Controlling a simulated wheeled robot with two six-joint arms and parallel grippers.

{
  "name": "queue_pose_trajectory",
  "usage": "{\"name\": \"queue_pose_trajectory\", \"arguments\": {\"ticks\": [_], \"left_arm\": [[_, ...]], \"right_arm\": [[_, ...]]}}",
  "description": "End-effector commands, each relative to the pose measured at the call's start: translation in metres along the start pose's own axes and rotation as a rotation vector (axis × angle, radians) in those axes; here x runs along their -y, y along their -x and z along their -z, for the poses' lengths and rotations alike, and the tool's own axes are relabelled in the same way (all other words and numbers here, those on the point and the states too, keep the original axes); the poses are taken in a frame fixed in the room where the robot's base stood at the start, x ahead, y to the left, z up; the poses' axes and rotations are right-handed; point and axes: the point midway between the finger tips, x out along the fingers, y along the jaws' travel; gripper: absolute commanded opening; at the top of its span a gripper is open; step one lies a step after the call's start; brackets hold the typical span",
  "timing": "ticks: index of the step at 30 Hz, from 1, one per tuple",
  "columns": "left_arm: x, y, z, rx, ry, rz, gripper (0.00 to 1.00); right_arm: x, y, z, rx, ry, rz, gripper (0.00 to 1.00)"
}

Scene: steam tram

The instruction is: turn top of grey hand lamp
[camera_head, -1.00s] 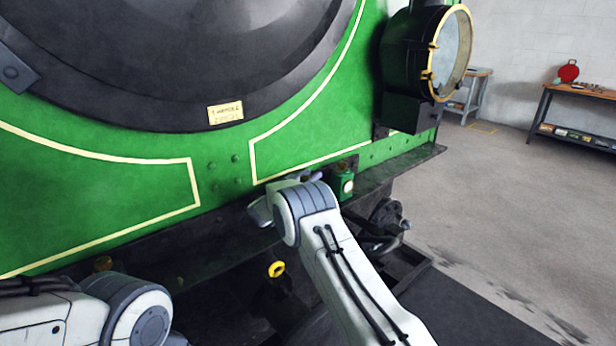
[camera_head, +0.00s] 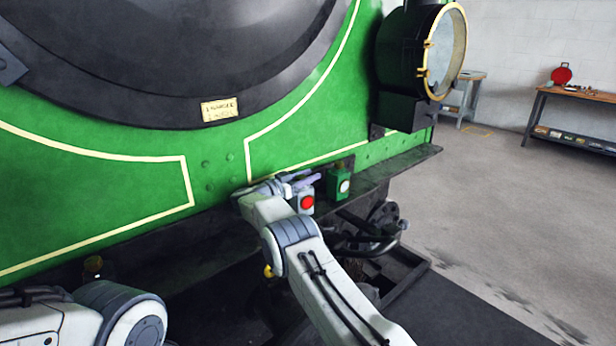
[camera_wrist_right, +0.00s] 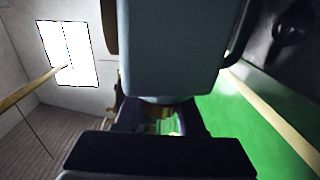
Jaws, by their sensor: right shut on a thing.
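The grey hand lamp (camera_head: 306,201), a small box with a red round lens, is at the green engine's front beam in the head view. Its top is largely hidden by my right gripper (camera_head: 304,183), which is shut on it. In the right wrist view a large grey-blue block (camera_wrist_right: 170,50) fills the upper middle; I cannot tell whether it is the lamp or part of my gripper. My left arm shows at the lower left of the head view, but its gripper is out of view.
A green lamp (camera_head: 340,184) with a white lens stands close to the right of the grey one. A big black headlamp (camera_head: 408,60) is above right. Dark pipes (camera_head: 370,240) hang below the beam. Open floor (camera_head: 520,215) lies to the right, with a workbench (camera_head: 572,95) beyond.

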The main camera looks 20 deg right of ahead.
Motion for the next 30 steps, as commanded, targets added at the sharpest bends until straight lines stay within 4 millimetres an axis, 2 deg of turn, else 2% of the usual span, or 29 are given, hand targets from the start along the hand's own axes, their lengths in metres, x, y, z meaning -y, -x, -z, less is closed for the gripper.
{"name": "queue_pose_trajectory", "arguments": {"ticks": [8, 9, 10, 11, 22, 26, 30], "left_arm": [[0.000, 0.000, 0.000, 0.000, 0.000, 0.000, 0.69], [0.000, 0.000, 0.000, 0.000, 0.000, 0.000, 0.69], [0.000, 0.000, 0.000, 0.000, 0.000, 0.000, 0.69], [0.000, 0.000, 0.000, 0.000, 0.000, 0.000, 0.69], [0.000, -0.001, 0.000, 0.000, 0.000, 0.000, 0.69], [0.000, -0.004, 0.000, 0.000, 0.000, 0.000, 0.69], [0.001, -0.008, 0.000, 0.000, 0.000, 0.000, 0.69]], "right_arm": [[0.000, 0.000, 0.002, -0.003, -0.002, 0.000, 0.00], [0.000, 0.000, 0.002, -0.003, -0.002, 0.000, 0.53], [0.000, 0.000, 0.002, -0.003, -0.002, 0.000, 0.65], [0.000, 0.000, 0.002, -0.003, -0.002, 0.000, 0.69], [0.001, 0.005, 0.001, -0.001, 0.000, 0.001, 0.69], [0.001, 0.023, 0.000, 0.000, 0.000, 0.004, 0.69], [0.001, 0.052, 0.001, -0.001, -0.001, 0.004, 0.69]]}}
